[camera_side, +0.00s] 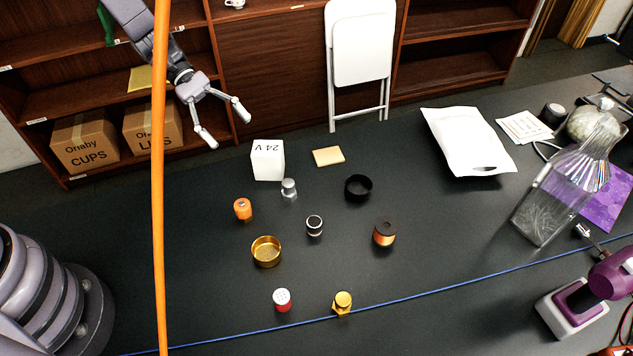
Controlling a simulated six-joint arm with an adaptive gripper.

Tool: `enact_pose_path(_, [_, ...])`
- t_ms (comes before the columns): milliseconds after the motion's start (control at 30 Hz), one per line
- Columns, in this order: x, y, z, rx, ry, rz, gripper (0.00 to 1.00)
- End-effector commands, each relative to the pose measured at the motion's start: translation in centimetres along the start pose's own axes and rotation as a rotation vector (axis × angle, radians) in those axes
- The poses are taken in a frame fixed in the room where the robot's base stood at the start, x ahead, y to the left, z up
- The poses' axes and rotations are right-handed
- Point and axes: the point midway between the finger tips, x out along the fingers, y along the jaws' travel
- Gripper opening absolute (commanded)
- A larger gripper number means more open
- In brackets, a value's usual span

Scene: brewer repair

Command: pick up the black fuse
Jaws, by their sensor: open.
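A small black cylinder with a pale metallic rim (314,226), which looks like the black fuse, stands upright on the dark table (440,290), in the middle of the loose parts. My gripper (226,127) is open and empty at the upper left, raised well above the table. It is up and to the left of the black fuse, clearly apart from it. Nothing hides the fuse.
Around the fuse stand a brass cup (266,252), an orange part (243,209), a silver part (289,188), a black cup (358,188) and a copper-coloured spool (385,233). A white 24 V block (268,160) stands behind. An orange cable (158,200) crosses the view at left.

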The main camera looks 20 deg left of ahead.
Motion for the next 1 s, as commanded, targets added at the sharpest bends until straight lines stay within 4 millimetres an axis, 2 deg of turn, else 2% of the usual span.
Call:
enact_pose_path(33, [1.7,-0.1,-2.2,-0.080,-0.040,0.023,0.62])
enact_pose_path(100, [3.5,-0.1,-4.6,-0.169,-0.081,0.060,0.62])
enact_pose_path(200, [5.5,-0.3,-7.1,-0.266,-0.120,0.103,0.62])
enact_pose_path(300, [6.8,-0.6,-8.7,-0.325,-0.142,0.128,0.62])
enact_pose_path(467, [8.4,-0.5,-9.2,-0.351,-0.152,0.139,0.62])
enact_pose_path(800, [14.6,0.5,-8.3,-0.348,-0.151,0.138,0.62])
enact_pose_path(1000, [16.0,0.7,-8.2,-0.348,-0.150,0.139,0.62])
